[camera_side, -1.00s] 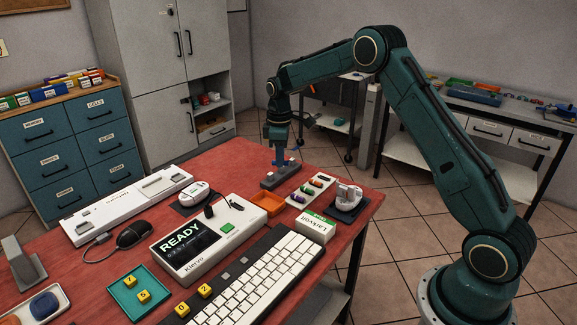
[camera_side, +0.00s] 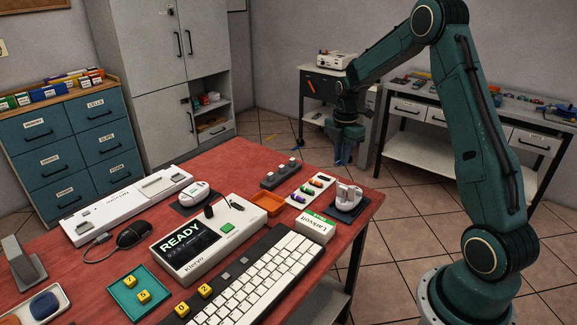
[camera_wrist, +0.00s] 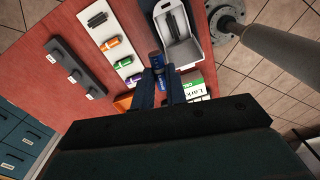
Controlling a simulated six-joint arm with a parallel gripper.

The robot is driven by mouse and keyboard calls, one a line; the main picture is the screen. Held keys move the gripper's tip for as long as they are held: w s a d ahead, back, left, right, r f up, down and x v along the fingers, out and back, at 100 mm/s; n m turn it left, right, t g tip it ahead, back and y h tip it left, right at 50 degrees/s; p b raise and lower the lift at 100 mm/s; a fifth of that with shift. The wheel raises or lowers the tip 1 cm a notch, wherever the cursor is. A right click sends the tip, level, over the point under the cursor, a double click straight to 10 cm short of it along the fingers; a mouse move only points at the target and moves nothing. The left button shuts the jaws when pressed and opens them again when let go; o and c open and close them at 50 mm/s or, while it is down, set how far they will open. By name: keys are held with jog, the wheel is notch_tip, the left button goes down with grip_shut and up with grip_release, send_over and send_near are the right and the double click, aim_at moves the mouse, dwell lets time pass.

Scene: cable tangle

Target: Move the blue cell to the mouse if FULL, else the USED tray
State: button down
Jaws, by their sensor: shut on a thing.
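The blue cell (camera_wrist: 155,61), with a reddish end, sits between the fingertips of my gripper (camera_wrist: 162,74) in the wrist view. A black mouse (camera_side: 133,234) with a cable lies at the left. A white rounded device (camera_side: 194,191) sits on a dark pad; I cannot tell if it is a mouse. A small orange tray (camera_side: 267,203) lies near the middle; no USED label is readable. The tester (camera_side: 192,240) shows READY.
A grey holder (camera_side: 281,174) stands at the far edge. A white tray (camera_side: 310,188) holds several coloured cells. A white device on a pad (camera_side: 348,197), a Larkvolt box (camera_side: 315,228), a keyboard (camera_side: 258,275) and a teal tray (camera_side: 139,295) also stand on the red table.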

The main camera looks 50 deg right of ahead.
jog(key=s+d+f+n, duration=0.1)
jog(key=s+f+n, duration=0.1)
jog(key=f, duration=0.3)
jog(key=shift+s+d, duration=0.25)
jog(key=shift+s, duration=0.5)
jog(key=shift+f, duration=0.2)
jog(key=shift+f, duration=2.85)
jog(key=shift+f, duration=0.5)
jog(key=c, duration=1.7)
grip_release()
jog(key=shift+r, duration=0.75)
